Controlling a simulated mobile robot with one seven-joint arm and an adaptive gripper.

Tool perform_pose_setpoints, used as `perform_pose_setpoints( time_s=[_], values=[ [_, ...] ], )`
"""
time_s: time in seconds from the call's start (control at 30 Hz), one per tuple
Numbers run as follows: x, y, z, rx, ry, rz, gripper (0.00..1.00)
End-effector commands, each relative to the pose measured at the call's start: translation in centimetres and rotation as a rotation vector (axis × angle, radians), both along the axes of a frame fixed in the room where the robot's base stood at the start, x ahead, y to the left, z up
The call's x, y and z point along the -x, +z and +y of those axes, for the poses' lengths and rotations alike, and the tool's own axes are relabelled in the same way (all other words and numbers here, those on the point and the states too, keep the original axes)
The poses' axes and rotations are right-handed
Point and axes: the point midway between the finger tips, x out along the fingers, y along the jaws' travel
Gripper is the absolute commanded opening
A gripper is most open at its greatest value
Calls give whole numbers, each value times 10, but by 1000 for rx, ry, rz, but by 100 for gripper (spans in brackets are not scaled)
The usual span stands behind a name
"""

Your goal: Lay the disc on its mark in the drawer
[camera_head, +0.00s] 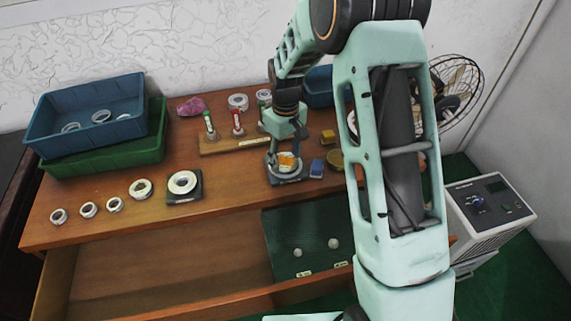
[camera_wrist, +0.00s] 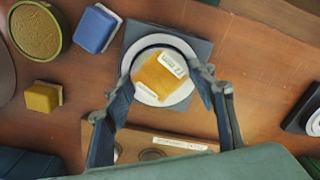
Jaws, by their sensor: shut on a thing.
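My gripper (camera_wrist: 160,75) points down over a dark square plate (camera_wrist: 203,52) that bears a white ring (camera_wrist: 148,97). The open drawer (camera_head: 170,275) holds a dark green mat (camera_head: 315,222) with two small pale round things and labels.
A blue block (camera_wrist: 96,30) and a yellow block (camera_wrist: 42,97) lie near the disc. A wooden rack (camera_head: 222,145) with upright pegs stands behind the plate. Several rings, another plate (camera_head: 196,196) and stacked crates (camera_head: 100,148) are at left. The drawer's left part is bare.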

Motion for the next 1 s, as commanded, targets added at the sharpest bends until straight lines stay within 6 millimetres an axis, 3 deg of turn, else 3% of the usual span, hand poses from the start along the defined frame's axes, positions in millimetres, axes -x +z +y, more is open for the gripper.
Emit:
perform_pose_setpoints(
  time_s=[0.37,1.0],
  values=[
    [-1,4,0,-1,0,-2,22],
    [-1,35,0,-1,0,-2,22]
  ],
)
